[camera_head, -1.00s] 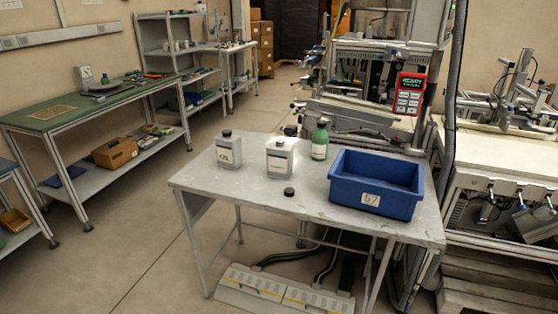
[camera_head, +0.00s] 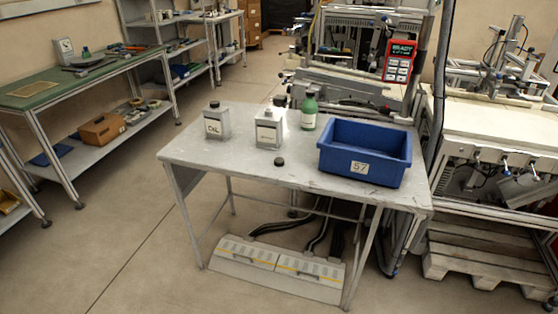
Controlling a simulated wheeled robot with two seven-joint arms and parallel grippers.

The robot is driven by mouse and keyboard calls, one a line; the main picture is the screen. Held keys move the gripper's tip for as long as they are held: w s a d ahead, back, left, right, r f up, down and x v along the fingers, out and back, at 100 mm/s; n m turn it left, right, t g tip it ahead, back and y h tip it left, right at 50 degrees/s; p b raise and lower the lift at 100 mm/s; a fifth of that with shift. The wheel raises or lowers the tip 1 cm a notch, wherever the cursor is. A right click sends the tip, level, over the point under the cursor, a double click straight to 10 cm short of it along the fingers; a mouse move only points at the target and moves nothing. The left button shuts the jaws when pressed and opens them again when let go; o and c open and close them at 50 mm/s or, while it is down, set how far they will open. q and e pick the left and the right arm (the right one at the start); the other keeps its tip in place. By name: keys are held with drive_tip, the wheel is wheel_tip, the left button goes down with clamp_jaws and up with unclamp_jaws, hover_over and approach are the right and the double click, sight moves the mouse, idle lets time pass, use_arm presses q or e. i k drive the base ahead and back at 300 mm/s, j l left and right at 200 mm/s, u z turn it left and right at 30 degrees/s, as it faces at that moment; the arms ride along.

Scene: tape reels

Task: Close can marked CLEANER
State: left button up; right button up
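Several containers stand upright on the grey table (camera_head: 225,158). The left one is a grey can (camera_head: 216,123) labelled OIL, with a black cap on top. The middle one is a grey can (camera_head: 268,133) with a pale label too small to read. A loose black cap (camera_head: 279,161) lies on the table in front of the middle can. I cannot make out the word CLEANER anywhere. Neither of my grippers is in view.
A blue bin (camera_head: 385,165) labelled 57 takes up the table's right side. The table's front left is clear. A low grey box (camera_head: 280,267) and dark cables lie under it. A green-topped bench (camera_head: 75,75) is at left, machinery behind and right.

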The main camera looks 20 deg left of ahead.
sight(269, 124)
drive_tip(key=i+j+u, duration=0.7)
drive_tip(key=i, duration=0.15)
drive_tip(key=i+u, duration=0.35)
drive_tip(key=i, duration=0.1)
